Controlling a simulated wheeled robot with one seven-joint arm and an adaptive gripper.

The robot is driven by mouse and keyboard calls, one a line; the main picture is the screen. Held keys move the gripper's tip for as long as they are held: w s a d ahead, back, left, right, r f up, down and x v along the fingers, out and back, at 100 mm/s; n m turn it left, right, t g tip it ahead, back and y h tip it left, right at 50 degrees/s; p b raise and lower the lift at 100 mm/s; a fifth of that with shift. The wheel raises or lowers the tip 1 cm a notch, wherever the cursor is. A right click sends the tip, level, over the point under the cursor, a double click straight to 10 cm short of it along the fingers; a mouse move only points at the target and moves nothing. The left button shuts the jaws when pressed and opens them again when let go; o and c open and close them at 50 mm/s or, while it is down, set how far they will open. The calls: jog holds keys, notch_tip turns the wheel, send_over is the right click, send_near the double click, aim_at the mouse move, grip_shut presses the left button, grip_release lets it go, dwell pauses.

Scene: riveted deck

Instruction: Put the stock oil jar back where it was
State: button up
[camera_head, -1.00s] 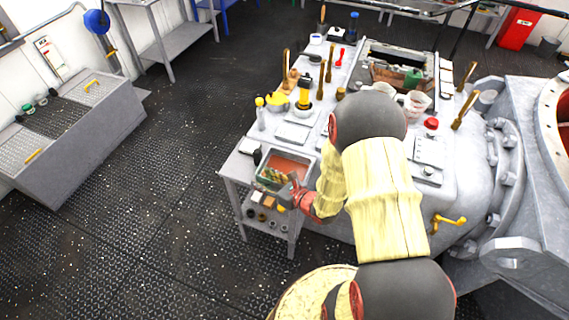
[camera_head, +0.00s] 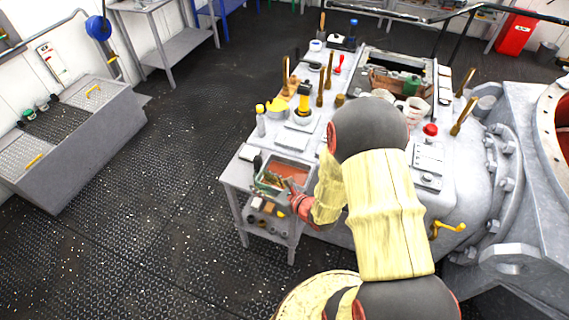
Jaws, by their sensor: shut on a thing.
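My gripper (camera_head: 288,188) is low over the right front part of a shallow tray (camera_head: 291,162) with a red-brown inside, on a small grey side stand (camera_head: 232,177). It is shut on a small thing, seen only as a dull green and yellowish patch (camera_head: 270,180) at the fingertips. This looks like the stock oil jar, but it is small and partly hidden by the fingers. I cannot tell whether it touches the tray. My arm hides the area right of the tray.
A white bench top (camera_head: 300,135) behind the tray carries upright brown-handled tools, a yellow-and-black item (camera_head: 304,98) and a yellow-capped bottle (camera_head: 260,122). A lower shelf (camera_head: 270,222) holds several small parts. A grey ribbed box (camera_head: 75,140) stands left; the dark floor between is clear.

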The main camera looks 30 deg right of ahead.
jog(key=shift+r+p, duration=0.65)
jog(key=shift+r, duration=0.6)
